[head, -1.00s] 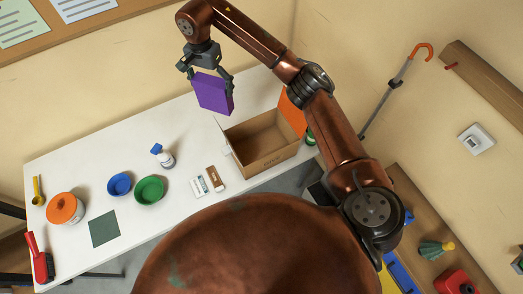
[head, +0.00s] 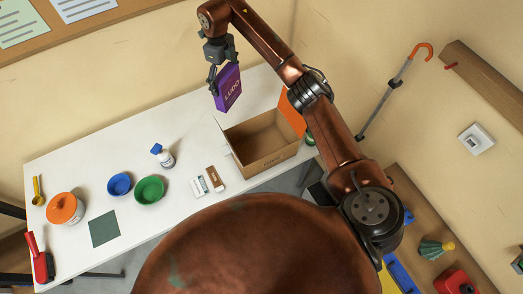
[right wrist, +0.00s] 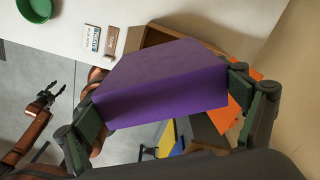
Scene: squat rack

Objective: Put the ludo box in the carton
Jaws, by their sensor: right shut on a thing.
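The purple ludo box (head: 230,88) is in the air above the back of the white table, its "LUDO" face turned to the head camera. My right gripper (head: 222,80) is shut on it. In the right wrist view the ludo box (right wrist: 165,85) lies between the two fingers. The open brown carton (head: 262,163) stands at the table's right end, below and to the right of the box; its visible inside looks empty. In the right wrist view the carton (right wrist: 155,38) is partly hidden behind the box. My left gripper (right wrist: 46,94) shows there at the far left, open and empty.
On the table (head: 110,160) stand a blue bowl (head: 119,184), a green bowl (head: 149,190), a white bottle (head: 166,159) and an orange-lidded tub (head: 65,208). Two small packs (head: 214,179) lie just left of the carton. An orange thing (head: 292,112) is behind the carton.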

